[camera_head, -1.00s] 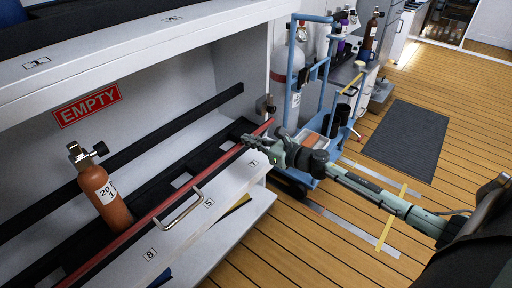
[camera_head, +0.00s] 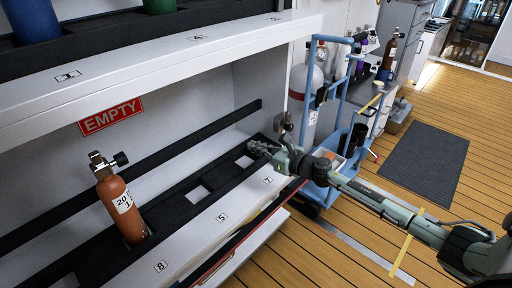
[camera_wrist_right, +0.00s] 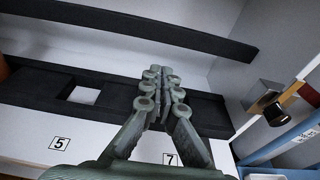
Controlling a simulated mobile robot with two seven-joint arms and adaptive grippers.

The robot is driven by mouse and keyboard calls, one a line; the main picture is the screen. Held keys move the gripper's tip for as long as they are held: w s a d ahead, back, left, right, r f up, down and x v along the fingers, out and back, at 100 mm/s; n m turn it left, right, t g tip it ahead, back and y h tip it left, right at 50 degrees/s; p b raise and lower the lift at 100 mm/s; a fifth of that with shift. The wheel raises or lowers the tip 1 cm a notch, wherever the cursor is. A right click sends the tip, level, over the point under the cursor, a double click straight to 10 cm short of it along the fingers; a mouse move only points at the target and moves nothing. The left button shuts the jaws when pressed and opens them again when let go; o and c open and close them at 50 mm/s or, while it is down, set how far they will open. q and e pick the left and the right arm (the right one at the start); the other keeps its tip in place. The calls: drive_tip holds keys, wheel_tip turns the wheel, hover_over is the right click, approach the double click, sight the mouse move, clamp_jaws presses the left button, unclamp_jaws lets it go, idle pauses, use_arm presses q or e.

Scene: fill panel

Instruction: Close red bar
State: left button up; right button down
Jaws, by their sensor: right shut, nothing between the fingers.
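The red bar (camera_head: 283,199) hangs low along the front of the shelf, below the numbered edge, with part of its length dark or cut off by the frame. A metal handle (camera_head: 216,268) shows on it at the bottom. My right gripper (camera_head: 254,148) is shut and empty, above the black rack near label 7, with the bar below its arm. In the right wrist view its fingers (camera_wrist_right: 161,78) point toward the back of the shelf. A metal latch with a dark knob (camera_wrist_right: 268,100) is on the right side wall. My left gripper is not in view.
An orange cylinder (camera_head: 121,208) stands in the black rack (camera_head: 172,211) at left, under a red EMPTY sign (camera_head: 110,116). A blue cart (camera_head: 337,110) with a grey tank stands just right of the shelf. Wooden floor with a dark mat (camera_head: 425,158) is clear at right.

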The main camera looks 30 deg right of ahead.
idle(0.6)
drive_tip(key=v, duration=0.8)
